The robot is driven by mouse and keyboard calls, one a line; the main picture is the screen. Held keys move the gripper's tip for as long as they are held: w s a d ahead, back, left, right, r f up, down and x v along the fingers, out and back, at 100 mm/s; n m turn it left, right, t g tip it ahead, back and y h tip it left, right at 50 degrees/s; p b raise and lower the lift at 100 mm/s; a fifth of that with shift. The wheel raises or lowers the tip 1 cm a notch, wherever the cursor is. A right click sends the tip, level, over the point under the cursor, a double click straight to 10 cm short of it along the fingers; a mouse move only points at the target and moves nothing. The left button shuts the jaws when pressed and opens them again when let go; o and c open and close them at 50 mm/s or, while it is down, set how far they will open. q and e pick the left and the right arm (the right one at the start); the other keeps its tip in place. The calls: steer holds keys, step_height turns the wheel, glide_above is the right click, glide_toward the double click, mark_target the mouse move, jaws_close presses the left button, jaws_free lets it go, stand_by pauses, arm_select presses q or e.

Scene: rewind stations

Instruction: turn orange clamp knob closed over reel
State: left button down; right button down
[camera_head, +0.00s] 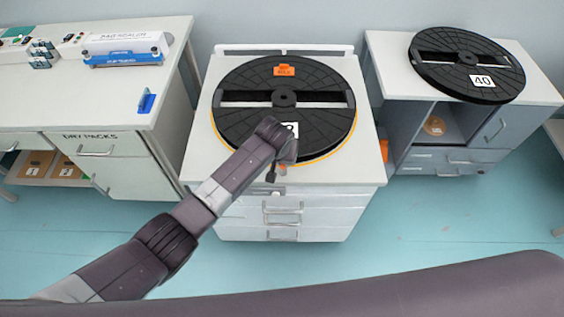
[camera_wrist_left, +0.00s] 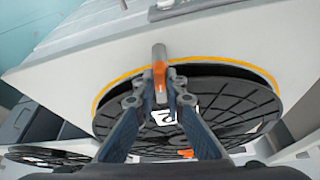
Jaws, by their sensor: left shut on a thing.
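A large black reel (camera_head: 256,119) lies flat on the white-topped middle station, a yellow-orange ring (camera_head: 322,155) showing around its lower edge. My left gripper (camera_head: 282,162) is over the reel's near rim. In the left wrist view my left gripper (camera_wrist_left: 160,98) is shut on the orange clamp knob (camera_wrist_left: 160,75), which sits beside a grey post (camera_wrist_left: 159,54) at the reel's rim. The reel shows there too (camera_wrist_left: 232,103), with its white number label (camera_wrist_left: 163,117) partly hidden behind the fingers. In the head view the arm and gripper hide most of the knob.
An orange tag (camera_head: 284,70) is at the reel's far side. A second black reel (camera_head: 467,64) labelled 40 lies on the right cabinet. A bag sealer (camera_head: 124,47) stands on the left counter. The blue floor in front is clear.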

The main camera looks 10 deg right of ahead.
arm_select(q)
steer(key=shift+d+n+y+p, duration=0.1)
steer(key=shift+n+y+p, duration=0.3)
steer(key=shift+n, duration=0.6)
arm_select(e)
steer(key=shift+w+r, duration=0.35)
steer(key=shift+w, duration=0.2)
steer(key=shift+w+r, duration=0.3)
steer(key=shift+w, duration=0.25)
steer(key=shift+s, duration=0.1)
steer(key=shift+s+d, duration=0.2)
steer(key=shift+s, duration=0.15)
arm_select(q)
steer(key=c, duration=2)
jaws_free()
arm_select(e)
steer(key=shift+w, duration=0.1)
arm_select(q)
steer(key=shift+s+r, duration=0.15)
steer(key=shift+r, duration=0.25)
steer(key=v, duration=1.1)
steer(key=shift+s+r, duration=0.1)
arm_select(e)
steer(key=shift+a, duration=0.1)
